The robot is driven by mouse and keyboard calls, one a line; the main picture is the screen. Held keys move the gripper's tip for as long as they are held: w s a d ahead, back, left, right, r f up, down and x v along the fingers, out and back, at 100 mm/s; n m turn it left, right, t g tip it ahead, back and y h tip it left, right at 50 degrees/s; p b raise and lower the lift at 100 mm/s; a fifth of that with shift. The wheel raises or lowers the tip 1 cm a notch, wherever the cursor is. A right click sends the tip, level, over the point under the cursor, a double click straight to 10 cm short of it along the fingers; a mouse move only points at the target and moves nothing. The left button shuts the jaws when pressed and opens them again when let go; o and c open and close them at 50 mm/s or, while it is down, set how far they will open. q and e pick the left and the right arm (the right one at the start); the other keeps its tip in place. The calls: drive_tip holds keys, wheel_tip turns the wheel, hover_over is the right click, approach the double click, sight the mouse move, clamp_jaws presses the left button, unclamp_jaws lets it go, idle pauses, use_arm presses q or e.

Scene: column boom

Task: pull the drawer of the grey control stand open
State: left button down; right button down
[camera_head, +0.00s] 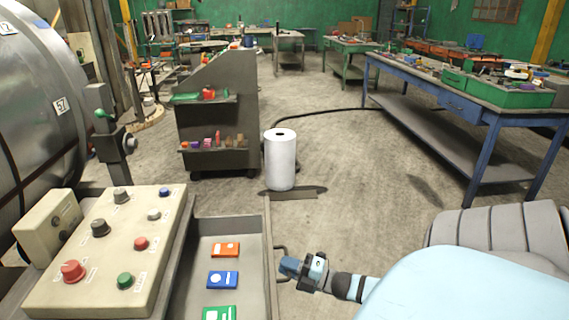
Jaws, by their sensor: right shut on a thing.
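The grey control stand has a beige sloped panel (105,250) with knobs and red, green and blue buttons at the lower left. Its grey drawer (270,245) stands open on the panel's right side. Inside lie an orange packet (225,250), a blue packet (222,280) and a green packet (219,313). A thin dark handle (279,248) is on the drawer's right-hand front. My right gripper (290,266) reaches in from the right and is shut on this handle; its fingertips partly hide it. My left gripper is out of view.
A white paper roll (281,160) stands on the floor beyond the drawer. A dark tool cart (219,115) is behind, left of the roll. A blue workbench (480,115) stands at the right. Concrete floor (360,190) right of the drawer is mostly clear.

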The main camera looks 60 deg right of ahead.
drive_tip(key=c, duration=1.2)
unclamp_jaws()
drive_tip(key=v, duration=1.4)
drive_tip(key=shift+p, duration=0.35)
